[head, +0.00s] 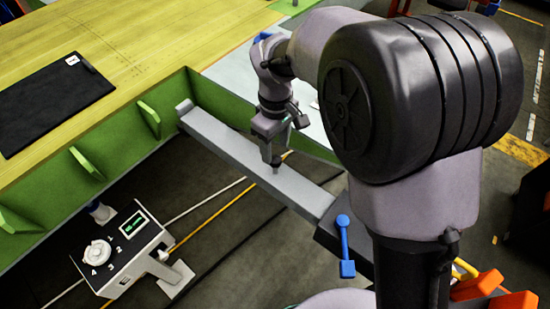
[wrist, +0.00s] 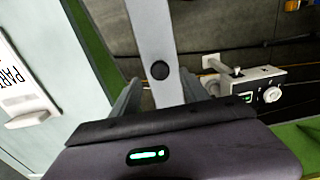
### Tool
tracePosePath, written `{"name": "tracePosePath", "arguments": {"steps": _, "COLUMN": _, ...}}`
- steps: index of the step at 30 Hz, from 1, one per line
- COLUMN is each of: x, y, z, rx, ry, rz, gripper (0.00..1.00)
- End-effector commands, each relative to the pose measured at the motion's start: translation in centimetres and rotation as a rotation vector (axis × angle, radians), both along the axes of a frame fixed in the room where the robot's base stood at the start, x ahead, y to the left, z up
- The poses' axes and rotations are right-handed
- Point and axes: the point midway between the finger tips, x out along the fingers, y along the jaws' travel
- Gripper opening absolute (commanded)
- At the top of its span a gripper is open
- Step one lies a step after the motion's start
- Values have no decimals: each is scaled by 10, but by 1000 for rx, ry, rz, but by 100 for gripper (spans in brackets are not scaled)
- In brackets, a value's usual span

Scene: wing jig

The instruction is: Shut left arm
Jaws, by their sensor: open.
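The arm of the jig is most likely the long light-grey beam (head: 235,152). It runs from the green frame wall (head: 205,95) to a dark block (head: 345,240) with a blue lever (head: 345,245). My gripper (head: 275,168) points down at the middle of the beam. In the wrist view the beam (wrist: 150,30) passes between the two open fingers of my gripper (wrist: 163,95), and a dark round spot (wrist: 160,70) shows on it. I cannot tell whether the fingers touch the beam. My arm hides part of the area right of the beam.
A white control box (head: 125,245) with a dial and green display stands on the floor, lower left; it also shows in the wrist view (wrist: 262,92). A yellow-green table (head: 130,40) holds a black mat (head: 55,100). Green brackets (head: 150,118) jut from its side. Cables cross the floor.

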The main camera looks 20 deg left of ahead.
Motion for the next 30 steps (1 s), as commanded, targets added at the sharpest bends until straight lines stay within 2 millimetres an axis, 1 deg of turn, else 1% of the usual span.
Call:
{"name": "tracePosePath", "arguments": {"steps": 1, "x": -1, "y": 0, "z": -15, "rx": -1, "ry": 2, "rz": 0, "gripper": 53}}
{"name": "tracePosePath", "arguments": {"steps": 3, "x": 0, "y": 0, "z": -26, "rx": -1, "ry": 2, "rz": 0, "gripper": 53}}
{"name": "tracePosePath", "arguments": {"steps": 6, "x": 0, "y": 0, "z": -36, "rx": -1, "ry": 0, "rz": 0, "gripper": 53}}
{"name": "tracePosePath", "arguments": {"steps": 9, "x": 0, "y": 0, "z": -40, "rx": 0, "ry": 0, "rz": -1, "gripper": 53}}
{"name": "tracePosePath", "arguments": {"steps": 15, "x": 0, "y": 0, "z": -40, "rx": 0, "ry": 0, "rz": -1, "gripper": 53}}
{"name": "tracePosePath", "arguments": {"steps": 16, "x": 0, "y": 0, "z": -39, "rx": 0, "ry": 0, "rz": -1, "gripper": 51}}
{"name": "tracePosePath", "arguments": {"steps": 20, "x": 0, "y": 0, "z": -39, "rx": 0, "ry": 0, "rz": -1, "gripper": 25}}
{"name": "tracePosePath", "arguments": {"steps": 21, "x": 0, "y": 0, "z": -39, "rx": 0, "ry": 0, "rz": -1, "gripper": 18}}
{"name": "tracePosePath", "arguments": {"steps": 24, "x": 0, "y": 0, "z": -39, "rx": 0, "ry": 0, "rz": -1, "gripper": 0}}
{"name": "tracePosePath", "arguments": {"steps": 30, "x": 0, "y": 0, "z": -39, "rx": 0, "ry": 0, "rz": -1, "gripper": 0}}
